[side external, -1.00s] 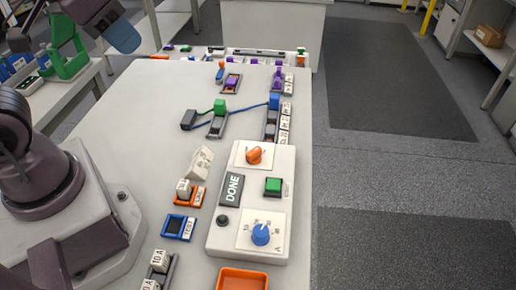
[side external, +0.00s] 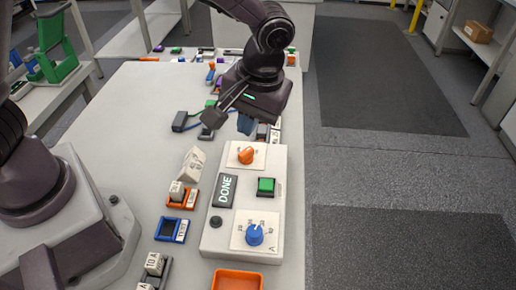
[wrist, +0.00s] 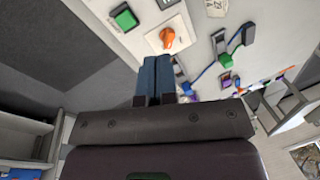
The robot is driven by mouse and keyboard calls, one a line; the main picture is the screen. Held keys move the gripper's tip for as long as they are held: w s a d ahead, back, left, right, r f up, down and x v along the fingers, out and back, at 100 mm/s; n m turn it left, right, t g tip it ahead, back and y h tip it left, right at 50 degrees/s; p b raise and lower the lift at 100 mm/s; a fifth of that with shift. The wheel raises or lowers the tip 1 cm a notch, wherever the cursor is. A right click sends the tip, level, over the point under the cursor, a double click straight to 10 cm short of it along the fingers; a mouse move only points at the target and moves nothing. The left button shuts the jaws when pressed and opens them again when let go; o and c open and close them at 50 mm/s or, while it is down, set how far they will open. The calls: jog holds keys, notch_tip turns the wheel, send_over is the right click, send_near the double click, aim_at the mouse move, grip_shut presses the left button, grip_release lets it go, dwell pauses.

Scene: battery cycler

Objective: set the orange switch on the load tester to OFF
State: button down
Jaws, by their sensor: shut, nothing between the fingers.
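The load tester (side external: 214,240) is a pale box on the bench with an orange rotary switch (side external: 246,155) on a white plate at its far end. The orange switch also shows in the wrist view (wrist: 168,38), ahead of the fingertips. Its setting marks are too small to read. The box also carries a DONE display (side external: 224,190), a green button (side external: 266,186) and a blue knob (side external: 254,235). My gripper (side external: 246,128) is shut and empty, its blue fingers pointing down just beyond the switch and apart from it. The shut fingers also show in the wrist view (wrist: 156,66).
Behind the tester, cell holders and a blue cable (side external: 193,126) are partly hidden by my arm. Left of it stand a tilted white card (side external: 193,163), an orange holder (side external: 181,199) and a blue holder (side external: 172,230). An orange tray (side external: 237,280) lies in front.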

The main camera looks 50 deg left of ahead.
aim_at(246, 154)
jog(key=w+d+f+n+y, duration=0.2)
jog(key=w+n, duration=0.4)
jog(key=n, duration=0.7)
notch_tip(246, 154, down, 2)
jog(key=shift+d+f+t, duration=0.25)
jog(key=shift+d+t, duration=0.05)
jog(key=shift+d, duration=0.4)
jog(key=shift+w+f, duration=0.1)
jog(key=x, duration=0.9)
jog(key=shift+a, duration=0.1)
jog(key=a, duration=0.3)
jog(key=shift+a+f, duration=0.1)
jog(key=shift+f, duration=0.25)
jog(key=shift+a, duration=0.55)
